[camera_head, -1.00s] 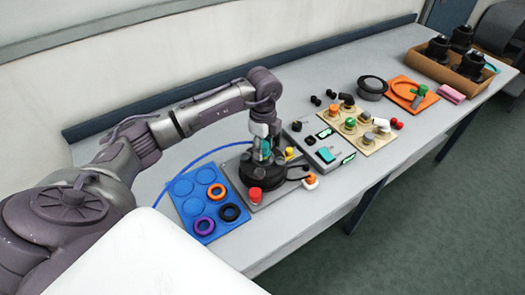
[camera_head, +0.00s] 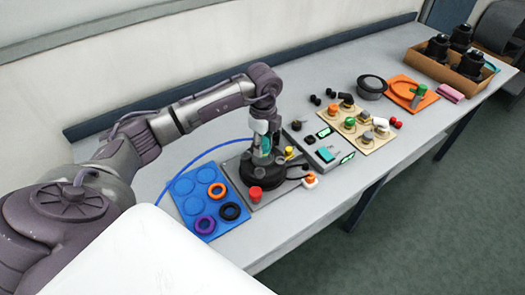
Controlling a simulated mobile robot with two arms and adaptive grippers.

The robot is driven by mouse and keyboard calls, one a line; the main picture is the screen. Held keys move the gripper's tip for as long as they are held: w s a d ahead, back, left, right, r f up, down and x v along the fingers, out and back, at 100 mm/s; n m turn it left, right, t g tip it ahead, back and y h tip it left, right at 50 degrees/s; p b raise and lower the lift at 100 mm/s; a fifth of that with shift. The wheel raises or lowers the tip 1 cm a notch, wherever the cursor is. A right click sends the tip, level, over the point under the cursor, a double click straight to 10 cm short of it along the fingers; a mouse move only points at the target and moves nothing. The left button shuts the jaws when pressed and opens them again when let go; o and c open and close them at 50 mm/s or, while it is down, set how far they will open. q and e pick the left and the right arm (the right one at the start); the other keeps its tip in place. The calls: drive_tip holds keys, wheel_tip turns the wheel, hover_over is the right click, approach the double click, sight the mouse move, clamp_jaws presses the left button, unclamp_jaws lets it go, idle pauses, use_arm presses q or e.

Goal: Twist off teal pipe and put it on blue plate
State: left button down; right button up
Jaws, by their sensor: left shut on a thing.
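The teal pipe (camera_head: 265,145) stands upright at the top of a black round fitting (camera_head: 263,171) on a grey base plate (camera_head: 281,191). My left gripper (camera_head: 263,153) points down over the fitting and is shut on the teal pipe, hiding much of it. I cannot tell whether the pipe is still joined to the fitting. The blue plate (camera_head: 187,211) lies just left of the base plate. It has round recesses and carries an orange, a black and a purple ring. My right gripper is not in view.
A red knob (camera_head: 256,194) stands at the base plate's front corner. A grey box with a teal part (camera_head: 326,154) and a beige board of fittings (camera_head: 361,132) lie to the right. A blue hose (camera_head: 192,163) curves behind the blue plate. The front table strip is clear.

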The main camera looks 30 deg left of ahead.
sight(263, 141)
use_arm(q)
drive_tip(key=shift+r+p, duration=1.65)
drive_tip(key=shift+r, duration=0.8)
drive_tip(key=shift+f, duration=0.1)
